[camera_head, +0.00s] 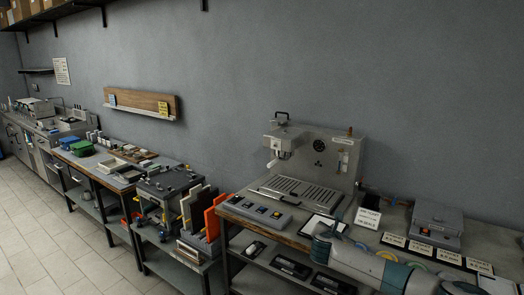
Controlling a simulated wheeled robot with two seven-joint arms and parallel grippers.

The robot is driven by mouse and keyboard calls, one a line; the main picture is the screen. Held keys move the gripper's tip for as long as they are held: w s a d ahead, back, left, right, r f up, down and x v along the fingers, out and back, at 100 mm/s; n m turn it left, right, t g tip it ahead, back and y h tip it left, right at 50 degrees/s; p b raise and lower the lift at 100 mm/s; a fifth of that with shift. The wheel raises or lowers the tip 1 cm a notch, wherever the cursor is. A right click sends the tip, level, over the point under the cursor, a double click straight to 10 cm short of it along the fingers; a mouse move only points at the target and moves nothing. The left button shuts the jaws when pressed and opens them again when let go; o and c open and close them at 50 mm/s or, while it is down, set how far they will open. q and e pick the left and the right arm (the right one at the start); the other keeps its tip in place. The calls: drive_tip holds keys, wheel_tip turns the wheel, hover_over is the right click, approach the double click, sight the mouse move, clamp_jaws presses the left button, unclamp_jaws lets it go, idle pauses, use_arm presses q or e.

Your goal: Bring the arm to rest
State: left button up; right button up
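My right arm comes in from the lower right corner, white with teal joints. It lies low over the front of the right-hand workbench (285,238). My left arm and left gripper are not in view.
A metal boiler machine (335,155) stands at the back of this bench, with a grey switch panel (257,211) in front. A white sign (367,218), a grey box (437,218) and several labels are to the right. More benches run left. The tiled floor (40,240) is clear.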

drive_tip(key=s+a+f+m+g+y+b, duration=0.1)
drive_tip(key=s+f+m, duration=0.15)
drive_tip(key=f, duration=0.75)
drive_tip(key=s+a+f+m+g+y+b, duration=0.15)
drive_tip(key=s+f, duration=0.25)
drive_tip(key=f, duration=0.5)
drive_tip(key=s+f+m+g+y+b, duration=0.1)
drive_tip(key=s+f, duration=0.3)
drive_tip(key=f, duration=0.6)
drive_tip(key=s+a+f+m+g+y+b, duration=0.15)
drive_tip(key=s+f+m, duration=0.25)
drive_tip(key=s+f, duration=0.75)
drive_tip(key=s+f+m+g+b, duration=0.25)
drive_tip(key=s+f, duration=0.55)
drive_tip(key=f, duration=0.6)
drive_tip(key=s+d+f+m+g+y+b, duration=0.1)
drive_tip(key=s+f+m+b, duration=0.15)
drive_tip(key=s+f, duration=0.75)
drive_tip(key=s+f+m+b, duration=0.1)
drive_tip(key=s+f+m, duration=0.4)
drive_tip(key=s, duration=0.9)
drive_tip(key=s+f+m+g+b, duration=0.1)
drive_tip(key=s+f+m, duration=0.2)
drive_tip(key=s, duration=1.1)
drive_tip(key=s+d+f+m+g+b, duration=0.1)
drive_tip(key=s+f, duration=0.5)
drive_tip(key=s, duration=0.9)
drive_tip(key=shift+s+d+f+m+b, duration=0.2)
drive_tip(key=shift+d+m+b, duration=0.15)
drive_tip(key=shift+m, duration=0.55)
